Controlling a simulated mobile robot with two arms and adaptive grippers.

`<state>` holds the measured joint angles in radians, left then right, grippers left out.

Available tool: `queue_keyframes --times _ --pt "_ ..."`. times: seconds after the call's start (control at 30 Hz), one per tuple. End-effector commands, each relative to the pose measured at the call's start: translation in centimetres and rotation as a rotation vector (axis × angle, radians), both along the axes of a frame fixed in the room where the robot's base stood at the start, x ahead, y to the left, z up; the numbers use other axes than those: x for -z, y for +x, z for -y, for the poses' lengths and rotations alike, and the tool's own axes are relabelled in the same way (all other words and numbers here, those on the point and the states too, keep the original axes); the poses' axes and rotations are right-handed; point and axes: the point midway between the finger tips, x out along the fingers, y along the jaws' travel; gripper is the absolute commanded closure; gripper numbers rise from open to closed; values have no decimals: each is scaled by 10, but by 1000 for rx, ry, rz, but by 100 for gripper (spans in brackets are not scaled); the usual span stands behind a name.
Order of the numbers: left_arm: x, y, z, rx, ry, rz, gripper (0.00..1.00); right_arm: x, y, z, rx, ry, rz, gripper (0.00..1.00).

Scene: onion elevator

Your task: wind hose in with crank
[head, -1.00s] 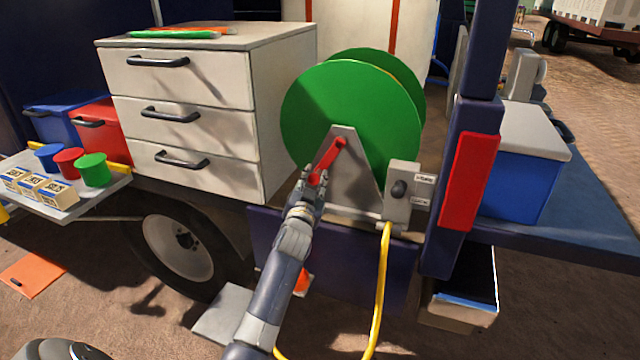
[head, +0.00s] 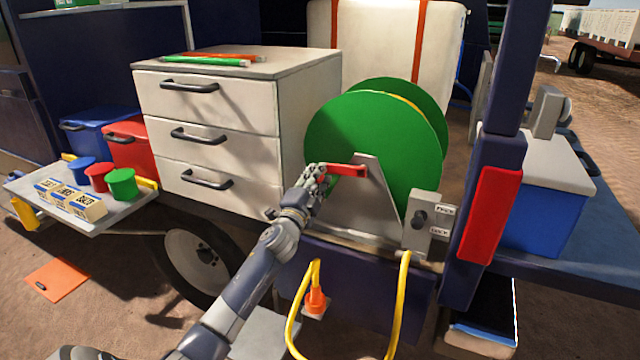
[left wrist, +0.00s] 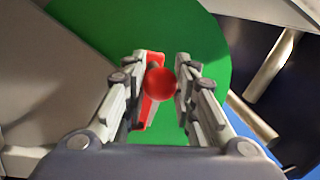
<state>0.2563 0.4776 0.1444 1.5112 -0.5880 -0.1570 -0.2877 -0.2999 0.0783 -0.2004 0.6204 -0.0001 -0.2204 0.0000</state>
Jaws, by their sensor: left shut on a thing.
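The green hose reel (head: 350,130) stands on the truck bed on a grey triangular bracket (head: 369,203). Its red crank (head: 346,170) points left from the hub, almost level. My left gripper (head: 318,180) is shut on the crank's handle. In the left wrist view the round red handle end (left wrist: 160,83) sits between the fingers (left wrist: 161,90), with the green disc behind. My right gripper is not in view.
A white drawer cabinet (head: 210,140) stands close left of the reel. A grey box with a dark knob (head: 421,220) and a blue post with a red panel (head: 491,215) are close on the right. A shelf (head: 40,195) with cups juts out at left.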

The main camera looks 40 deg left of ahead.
Motion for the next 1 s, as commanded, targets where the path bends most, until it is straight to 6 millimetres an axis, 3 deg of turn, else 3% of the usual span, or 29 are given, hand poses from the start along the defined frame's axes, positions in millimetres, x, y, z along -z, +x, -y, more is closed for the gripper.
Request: queue_keyframes --times 0.03,0.5,1.0 --pt "-10 0 -1 1 50 -9 100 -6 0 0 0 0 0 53" --pt "-54 2 7 2 477 -110 100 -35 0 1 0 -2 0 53" --pt "-78 6 23 1 772 -181 100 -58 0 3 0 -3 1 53"
